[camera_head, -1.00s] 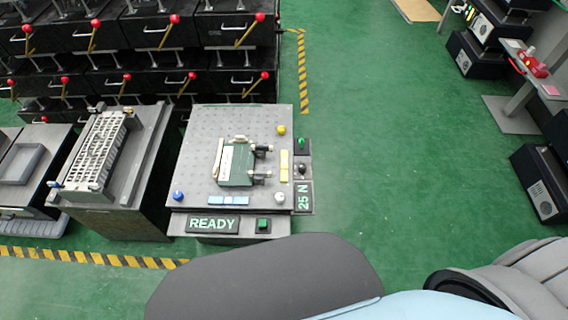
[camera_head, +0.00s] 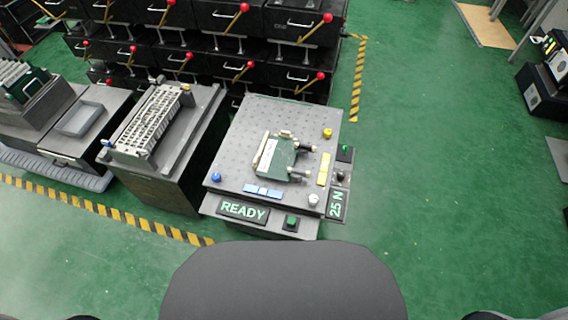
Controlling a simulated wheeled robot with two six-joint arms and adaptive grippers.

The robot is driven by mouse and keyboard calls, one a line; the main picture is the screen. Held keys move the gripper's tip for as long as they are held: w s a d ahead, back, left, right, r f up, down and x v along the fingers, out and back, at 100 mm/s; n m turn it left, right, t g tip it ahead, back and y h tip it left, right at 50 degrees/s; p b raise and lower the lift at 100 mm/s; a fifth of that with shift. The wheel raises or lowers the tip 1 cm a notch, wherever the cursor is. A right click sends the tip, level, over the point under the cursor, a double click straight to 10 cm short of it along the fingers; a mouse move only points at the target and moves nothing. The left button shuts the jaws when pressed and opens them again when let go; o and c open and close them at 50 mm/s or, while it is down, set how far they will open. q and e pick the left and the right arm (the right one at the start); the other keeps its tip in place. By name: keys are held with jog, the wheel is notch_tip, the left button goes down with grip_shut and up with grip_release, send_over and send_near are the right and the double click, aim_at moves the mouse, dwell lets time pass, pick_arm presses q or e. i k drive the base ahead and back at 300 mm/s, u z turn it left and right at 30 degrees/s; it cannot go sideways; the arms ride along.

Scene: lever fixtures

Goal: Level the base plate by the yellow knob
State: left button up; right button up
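The base plate (camera_head: 240,150) is a grey perforated square on a stand, ahead of me. The yellow knob (camera_head: 327,132) sits at its far right corner. A blue knob (camera_head: 215,177) is at the left corner and a white knob (camera_head: 313,200) at the near right corner. A green block with black clamps (camera_head: 275,158) stands mid-plate. A blue vial strip (camera_head: 262,191) lies along the near edge and a yellow strip (camera_head: 324,168) along the right edge. Whether the plate tilts is too small to tell. Neither gripper is in view.
A "READY" sign (camera_head: 242,210) and green button (camera_head: 291,222) are on the stand's front; a "25 N" sign (camera_head: 337,205) is at its right. A white rack on a stand (camera_head: 152,120) is close on the left. Green floor (camera_head: 440,200) at right is clear.

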aim_at(328, 133)
jog(key=z, duration=2.4)
jog(key=i, duration=1.35)
jog(key=u, duration=1.05)
